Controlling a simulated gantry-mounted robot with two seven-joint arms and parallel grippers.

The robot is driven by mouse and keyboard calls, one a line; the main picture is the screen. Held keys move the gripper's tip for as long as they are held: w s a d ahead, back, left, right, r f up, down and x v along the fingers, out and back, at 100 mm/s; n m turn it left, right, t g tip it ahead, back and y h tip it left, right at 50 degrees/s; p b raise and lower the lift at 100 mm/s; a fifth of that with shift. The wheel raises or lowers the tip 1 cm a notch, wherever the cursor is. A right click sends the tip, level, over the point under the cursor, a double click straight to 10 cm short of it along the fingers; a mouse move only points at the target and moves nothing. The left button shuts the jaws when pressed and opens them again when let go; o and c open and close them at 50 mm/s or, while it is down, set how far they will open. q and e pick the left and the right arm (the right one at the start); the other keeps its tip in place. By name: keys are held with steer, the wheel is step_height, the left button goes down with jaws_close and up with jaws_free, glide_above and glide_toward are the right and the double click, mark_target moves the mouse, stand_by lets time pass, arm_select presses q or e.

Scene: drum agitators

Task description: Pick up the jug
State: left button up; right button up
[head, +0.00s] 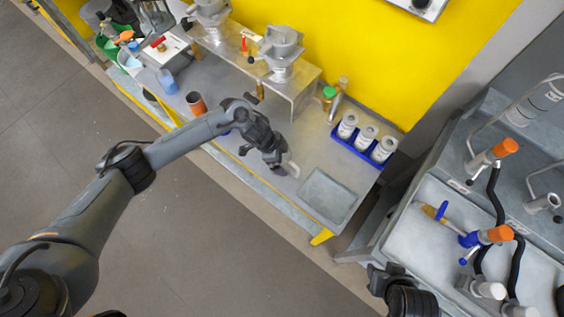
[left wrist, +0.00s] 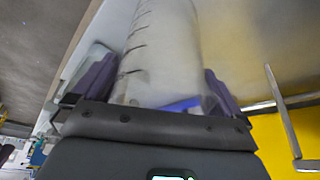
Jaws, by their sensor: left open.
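The jug (left wrist: 160,50) is a whitish, translucent vessel with dark graduation marks and a blue patch near its lower end in the left wrist view. It fills the space between the two fingers of my left gripper (left wrist: 155,85). The fingers are open, one on each side; I cannot tell whether either touches it. In the head view my left gripper (head: 280,162) is low over the grey bench, and a small pale piece of the jug (head: 292,169) shows past it; the rest is hidden. Part of my right arm's dark end shows at the bottom right; its fingers cannot be made out.
A blue rack (head: 357,155) with white containers and a square grey tray (head: 327,198) lie right of my left gripper. A raised metal shelf (head: 300,85) carries grey machines behind it. A brown cup (head: 196,104) and a blue cup (head: 167,82) stand left. A sink (head: 440,245) is at right.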

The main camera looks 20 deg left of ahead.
arm_select(q)
steer(key=shift+c, duration=0.5)
steer(key=c, duration=0.7)
steer(key=shift+r, duration=0.15)
